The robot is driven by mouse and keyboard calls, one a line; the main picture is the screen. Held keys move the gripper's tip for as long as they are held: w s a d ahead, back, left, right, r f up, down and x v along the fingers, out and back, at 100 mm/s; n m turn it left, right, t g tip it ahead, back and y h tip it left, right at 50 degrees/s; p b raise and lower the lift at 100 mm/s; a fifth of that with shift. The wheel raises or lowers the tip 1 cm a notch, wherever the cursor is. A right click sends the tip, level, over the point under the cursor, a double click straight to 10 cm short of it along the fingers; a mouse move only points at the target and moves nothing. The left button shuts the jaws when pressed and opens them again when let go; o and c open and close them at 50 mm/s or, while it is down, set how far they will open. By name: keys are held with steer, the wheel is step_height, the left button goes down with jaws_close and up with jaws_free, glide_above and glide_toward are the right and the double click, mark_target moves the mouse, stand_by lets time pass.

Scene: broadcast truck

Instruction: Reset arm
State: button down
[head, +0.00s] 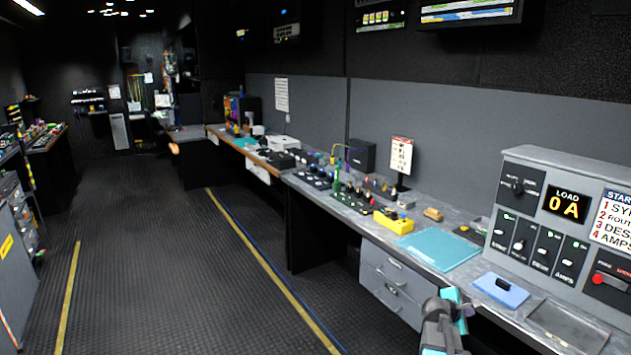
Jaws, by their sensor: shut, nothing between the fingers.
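My gripper (457,302) shows at the bottom of the head view, right of centre, dark grey with teal parts. It is shut and holds nothing. It is in front of the long desk's front edge, just right of the grey drawers (393,284) in the picture. The rest of my arm is mostly cut off by the lower frame edge.
The long desk (349,223) runs along the right wall. On it are a teal mat (438,249), a yellow box (393,222), a blue block (502,291) and a grey power panel (536,243) reading "LOAD 0 A". The aisle floor (150,270) at left is clear.

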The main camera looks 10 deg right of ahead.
steer(key=w+a+f+m+y, duration=0.15)
steer(key=a+f, duration=0.25)
steer(key=a, duration=0.4)
steer(key=a+f+m+y, duration=0.2)
steer(key=a+f+m, duration=0.1)
steer(key=a+f, duration=0.3)
steer(key=s+a+f+m+g+y, duration=0.1)
steer(key=s+a+f+m+y, duration=0.2)
steer(key=a, duration=0.9)
steer(key=s+a+f+m+g+y, duration=0.2)
steer(key=s+a+f, duration=0.1)
steer(key=a, duration=0.9)
steer(key=s+a+f+m+g+y, duration=0.1)
steer(key=s+a+f+m+y, duration=0.25)
steer(key=a, duration=0.85)
steer(key=s+f+g, duration=0.3)
steer(key=s+f, duration=0.6)
steer(key=s, duration=0.4)
steer(key=s+f+n+g+h, duration=0.1)
steer(key=s+f+g, duration=0.2)
steer(key=s+f, duration=0.6)
steer(key=s, duration=0.3)
steer(key=shift+s+d, duration=0.35)
steer(key=shift+d, duration=0.05)
